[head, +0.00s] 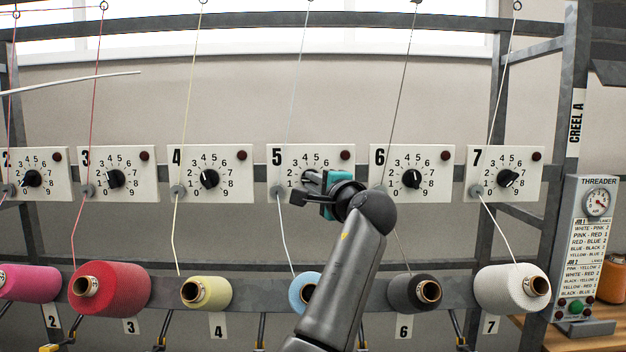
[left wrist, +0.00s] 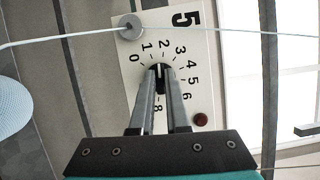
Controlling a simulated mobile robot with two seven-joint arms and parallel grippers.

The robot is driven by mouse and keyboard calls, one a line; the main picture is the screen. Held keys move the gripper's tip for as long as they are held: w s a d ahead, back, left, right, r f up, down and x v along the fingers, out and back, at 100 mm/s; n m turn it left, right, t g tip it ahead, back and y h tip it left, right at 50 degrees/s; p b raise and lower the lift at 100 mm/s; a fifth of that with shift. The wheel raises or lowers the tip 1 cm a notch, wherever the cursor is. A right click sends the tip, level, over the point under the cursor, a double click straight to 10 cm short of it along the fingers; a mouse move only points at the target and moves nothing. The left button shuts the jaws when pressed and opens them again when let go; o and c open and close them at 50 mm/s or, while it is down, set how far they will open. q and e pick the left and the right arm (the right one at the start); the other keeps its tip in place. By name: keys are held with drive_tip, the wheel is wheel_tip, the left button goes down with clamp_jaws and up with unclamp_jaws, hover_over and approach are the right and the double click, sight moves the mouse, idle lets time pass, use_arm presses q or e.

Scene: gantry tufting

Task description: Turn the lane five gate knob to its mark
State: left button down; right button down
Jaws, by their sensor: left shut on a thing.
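The lane five panel (head: 290,153) is a white plate with a numbered dial, a brown button at top right and a grey guide disc at lower left. My left gripper (head: 312,184) is in front of its dial and covers much of it. In the left wrist view the panel (left wrist: 133,90) appears turned on its side, and the fingers (left wrist: 158,78) are shut on the black knob (left wrist: 160,70) at the dial's centre. The fingers hide most of the knob and the 7 and 9. I cannot tell exactly where its pointer stands. My right gripper is not in view.
Similar panels for lanes four (head: 220,155) and six (head: 425,155) flank it on the grey frame. Yarn cones, including a blue one (head: 303,290), sit below. A white yarn (left wrist: 230,31) crosses close by lane five. A threader box (head: 590,250) stands at right.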

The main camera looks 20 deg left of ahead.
use_arm(q)
drive_tip(key=shift+r+n+g+h+p, duration=0.1)
drive_tip(key=shift+n+g+h+p, duration=0.15)
drive_tip(key=shift+n+h+p, duration=0.8)
drive_tip(key=shift+r+n+g+h+p, duration=0.1)
drive_tip(key=shift+n+g+h+p, duration=0.15)
drive_tip(key=shift+n+p, duration=0.95)
drive_tip(key=shift+n+g+h+p, duration=0.35)
drive_tip(key=shift+n+h, duration=0.25)
drive_tip(key=shift+n, duration=1.25)
drive_tip(key=c, duration=0.9)
unclamp_jaws()
drive_tip(key=shift+a, duration=0.1)
drive_tip(key=b+v, duration=0.4)
drive_tip(key=v, duration=1.1)
